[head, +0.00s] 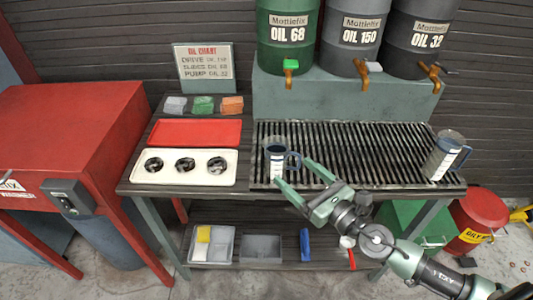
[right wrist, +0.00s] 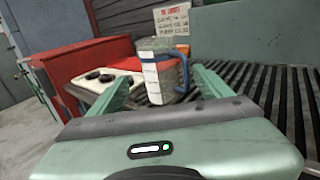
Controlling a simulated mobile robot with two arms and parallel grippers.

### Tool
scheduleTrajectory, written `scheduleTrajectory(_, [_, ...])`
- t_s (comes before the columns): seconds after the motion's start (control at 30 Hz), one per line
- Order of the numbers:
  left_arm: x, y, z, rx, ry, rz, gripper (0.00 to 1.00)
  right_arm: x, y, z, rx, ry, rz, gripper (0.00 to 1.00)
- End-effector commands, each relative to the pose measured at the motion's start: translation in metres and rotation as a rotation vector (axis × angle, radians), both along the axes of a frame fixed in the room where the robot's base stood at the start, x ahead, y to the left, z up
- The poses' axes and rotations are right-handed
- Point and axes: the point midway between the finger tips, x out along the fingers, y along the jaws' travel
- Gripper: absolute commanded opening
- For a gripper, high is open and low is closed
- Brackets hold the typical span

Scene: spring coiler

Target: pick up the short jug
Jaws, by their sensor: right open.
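The short jug (head: 275,158) is a clear measuring jug with a white label and a dark blue handle on its right side. It stands upright at the left end of the slotted grate. My right gripper (head: 293,173) is open, with its two green fingers pointing at the jug from the front right. In the right wrist view the jug (right wrist: 162,72) shows between the spread fingers (right wrist: 160,88), its handle toward the right finger. I cannot tell whether a finger touches it. A second, similar jug (head: 445,157) stands at the grate's right end. My left gripper is not in view.
Oil drums (head: 287,35) with taps stand on a raised shelf behind. The grate between the jugs is clear.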

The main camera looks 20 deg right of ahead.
Motion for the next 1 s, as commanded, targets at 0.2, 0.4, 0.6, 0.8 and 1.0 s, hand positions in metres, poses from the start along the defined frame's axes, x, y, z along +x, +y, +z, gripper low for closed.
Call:
scheduleTrajectory(0.2, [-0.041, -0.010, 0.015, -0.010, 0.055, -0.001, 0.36, 0.034, 0.014, 0.005, 0.004, -0.004, -0.003, 0.79])
scheduleTrajectory(0.4, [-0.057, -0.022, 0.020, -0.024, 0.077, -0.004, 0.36, 0.057, 0.024, 0.002, 0.004, 0.001, -0.001, 0.79])
scheduleTrajectory(0.6, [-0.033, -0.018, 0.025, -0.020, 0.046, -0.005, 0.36, 0.073, 0.030, 0.002, 0.004, 0.000, -0.003, 0.79])
scheduleTrajectory(0.8, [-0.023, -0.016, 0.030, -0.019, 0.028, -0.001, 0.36, 0.099, 0.041, 0.001, 0.004, 0.001, -0.002, 0.79])
scheduleTrajectory(1.0, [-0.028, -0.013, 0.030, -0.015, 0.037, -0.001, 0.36, 0.106, 0.045, -0.001, 0.002, 0.003, -0.001, 0.79])
